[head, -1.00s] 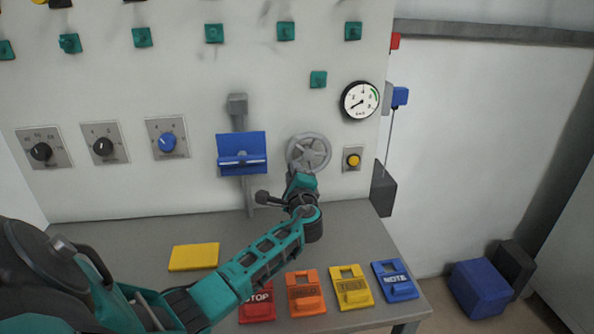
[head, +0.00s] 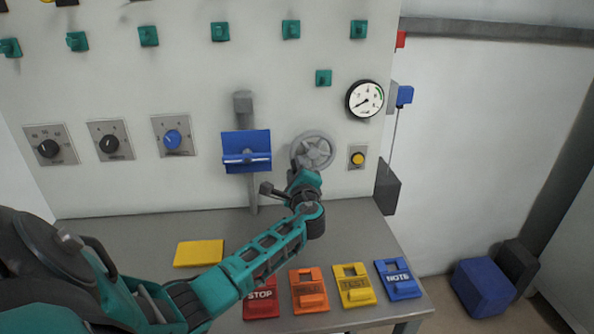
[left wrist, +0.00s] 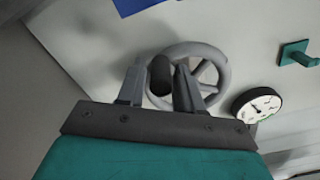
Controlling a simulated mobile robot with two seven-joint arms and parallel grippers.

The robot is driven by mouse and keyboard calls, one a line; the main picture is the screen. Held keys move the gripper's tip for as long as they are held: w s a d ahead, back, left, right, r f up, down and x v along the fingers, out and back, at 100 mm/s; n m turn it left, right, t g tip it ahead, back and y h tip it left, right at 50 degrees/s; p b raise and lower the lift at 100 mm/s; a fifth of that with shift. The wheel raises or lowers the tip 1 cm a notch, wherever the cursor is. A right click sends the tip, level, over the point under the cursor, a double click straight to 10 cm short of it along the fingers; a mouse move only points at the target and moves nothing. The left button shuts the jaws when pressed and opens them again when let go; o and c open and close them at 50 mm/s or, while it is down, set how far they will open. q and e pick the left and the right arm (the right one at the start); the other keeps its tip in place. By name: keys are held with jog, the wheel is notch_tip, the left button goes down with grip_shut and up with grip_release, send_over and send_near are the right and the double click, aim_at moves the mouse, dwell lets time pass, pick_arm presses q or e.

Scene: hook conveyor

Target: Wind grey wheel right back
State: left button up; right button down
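The grey wheel (head: 329,141) is a spoked handwheel on the panel, right of the blue bracket. It also shows in the left wrist view (left wrist: 224,66), with a dark cylindrical handle (left wrist: 160,76) standing out from its left side. My left gripper (head: 298,167) is at the wheel's lower left. In the head view my gripper hides the handle and part of the rim. My right gripper is not in view.
A round gauge (head: 365,98) hangs up right of the wheel, its needle pointing lower left. A yellow button (head: 357,159) sits beside the wheel. The blue bracket (head: 246,151) is at its left. Several coloured tags and a yellow block (head: 199,253) lie on the grey table (head: 130,235).

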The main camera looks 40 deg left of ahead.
pick_arm(q)
jog(key=shift+o, duration=0.9)
jog(key=shift+s+d, duration=0.1)
jog(key=v, duration=1.2)
jog(key=shift+s+d, duration=0.2)
jog(key=shift+s, duration=0.1)
